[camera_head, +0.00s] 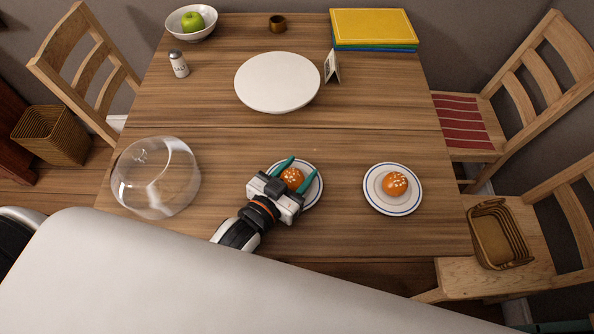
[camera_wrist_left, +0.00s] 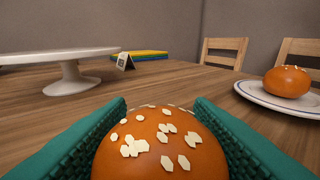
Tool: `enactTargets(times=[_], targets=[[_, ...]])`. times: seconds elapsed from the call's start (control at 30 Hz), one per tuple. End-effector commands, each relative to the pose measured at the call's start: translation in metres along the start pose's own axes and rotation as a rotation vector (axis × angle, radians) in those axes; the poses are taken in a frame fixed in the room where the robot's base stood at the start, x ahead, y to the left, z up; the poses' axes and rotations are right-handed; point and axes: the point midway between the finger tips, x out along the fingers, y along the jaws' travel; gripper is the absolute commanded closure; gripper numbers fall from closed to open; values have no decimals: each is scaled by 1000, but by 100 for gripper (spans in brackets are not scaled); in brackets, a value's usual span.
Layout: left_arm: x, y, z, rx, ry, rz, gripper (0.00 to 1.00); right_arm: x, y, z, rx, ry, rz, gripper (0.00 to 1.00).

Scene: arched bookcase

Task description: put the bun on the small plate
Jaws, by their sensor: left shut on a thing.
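My left gripper (camera_head: 301,168) is shut on an orange-brown bun (camera_head: 291,178) with pale flakes on top. The bun also fills the space between the teal fingers in the left wrist view (camera_wrist_left: 160,145). In the head view it is over a small white plate with a blue rim (camera_head: 314,191), partly hidden by the gripper. I cannot tell whether the bun touches that plate. A second similar bun (camera_head: 395,184) sits on another blue-rimmed plate (camera_head: 378,204) to the right; this second bun also shows in the wrist view (camera_wrist_left: 287,82). My right gripper is not in view.
A clear glass dome (camera_head: 155,178) stands at the left of the wooden table. Mid-table is clear.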

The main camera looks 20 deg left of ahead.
Motion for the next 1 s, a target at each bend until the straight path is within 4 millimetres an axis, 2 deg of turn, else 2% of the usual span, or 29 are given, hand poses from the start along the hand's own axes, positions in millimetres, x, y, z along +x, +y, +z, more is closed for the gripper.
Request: enactTargets(times=[0.27,0.3,0.4,0.43,0.77,0.87,1.0], targets=[[0,0,-2,-1,0,0,75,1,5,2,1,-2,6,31],[0,0,-2,-1,0,0,49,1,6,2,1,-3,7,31],[0,0,-2,-1,0,0,32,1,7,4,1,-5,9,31],[0,0,-2,-1,0,0,30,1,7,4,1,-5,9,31],[0,0,3,0,-1,0,30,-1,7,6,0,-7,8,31],[-12,0,0,-2,3,0,30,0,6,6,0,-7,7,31],[-40,0,-1,-3,5,1,30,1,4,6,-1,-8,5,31]])
